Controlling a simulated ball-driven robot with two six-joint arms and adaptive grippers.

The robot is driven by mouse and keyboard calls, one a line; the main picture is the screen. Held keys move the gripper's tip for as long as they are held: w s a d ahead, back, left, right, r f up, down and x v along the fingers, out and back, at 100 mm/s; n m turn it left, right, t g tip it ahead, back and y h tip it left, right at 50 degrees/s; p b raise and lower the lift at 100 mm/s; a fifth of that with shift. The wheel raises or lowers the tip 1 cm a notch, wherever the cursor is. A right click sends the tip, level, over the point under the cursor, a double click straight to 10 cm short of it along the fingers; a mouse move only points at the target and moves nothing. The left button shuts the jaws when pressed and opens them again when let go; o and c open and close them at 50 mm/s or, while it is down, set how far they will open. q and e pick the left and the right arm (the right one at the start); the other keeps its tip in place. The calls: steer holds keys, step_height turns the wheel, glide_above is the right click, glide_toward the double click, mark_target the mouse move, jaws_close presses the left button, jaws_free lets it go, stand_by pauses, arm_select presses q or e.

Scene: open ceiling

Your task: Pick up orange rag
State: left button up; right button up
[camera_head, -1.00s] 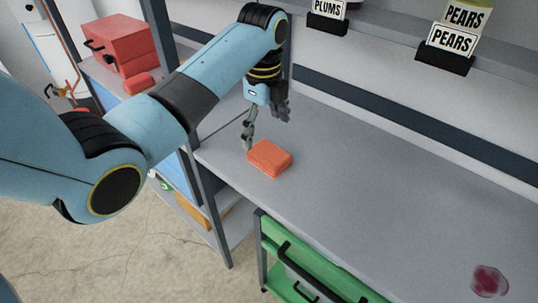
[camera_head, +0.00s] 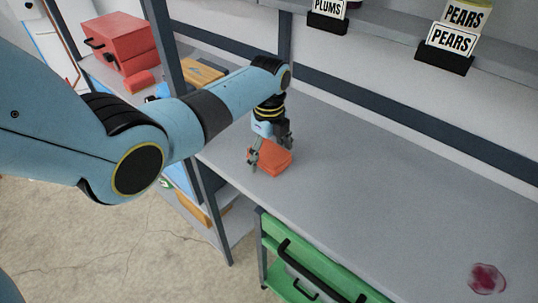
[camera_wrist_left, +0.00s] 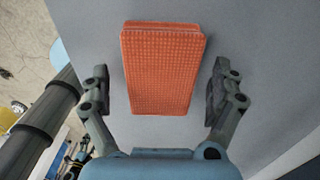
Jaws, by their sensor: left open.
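The orange rag (camera_head: 276,158) is a folded block lying on the grey workbench top (camera_head: 340,190). My left gripper (camera_head: 270,158) is open, pointing down at the rag, and partly covers it in the head view. In the left wrist view the rag (camera_wrist_left: 161,70) lies between and ahead of the two spread fingers (camera_wrist_left: 158,95), with a gap on each side. I cannot tell how high the fingertips are above the bench. My right gripper is not in view.
A dark red stain (camera_head: 487,279) is on the bench at the lower right. A red toolbox (camera_head: 118,42) sits at the back left. A green drawer (camera_head: 310,268) is below the bench front. The bench right of the rag is clear.

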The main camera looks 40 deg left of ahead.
mark_target(271, 151)
arm_select(q)
steer(key=shift+c, duration=0.2)
steer(key=c, duration=1.2)
steer(key=shift+r, duration=0.1)
steer(key=r, duration=0.4)
steer(key=shift+w+d+r, duration=0.1)
steer(key=shift+d+r, duration=0.05)
steer(key=shift+d, duration=0.05)
steer(key=w+d+r, duration=0.1)
steer(key=d+r, duration=0.1)
steer(key=d, duration=0.1)
steer(key=w+d+r+b, duration=0.1)
steer(key=d+r, duration=0.1)
steer(key=d, duration=0.2)
steer(key=w+d+r+b, duration=0.1)
steer(key=d+r, duration=0.1)
steer(key=d, duration=0.1)
steer(key=shift+w+d+r, duration=0.15)
steer(key=shift+d+r, duration=0.15)
steer(key=shift+d, duration=0.05)
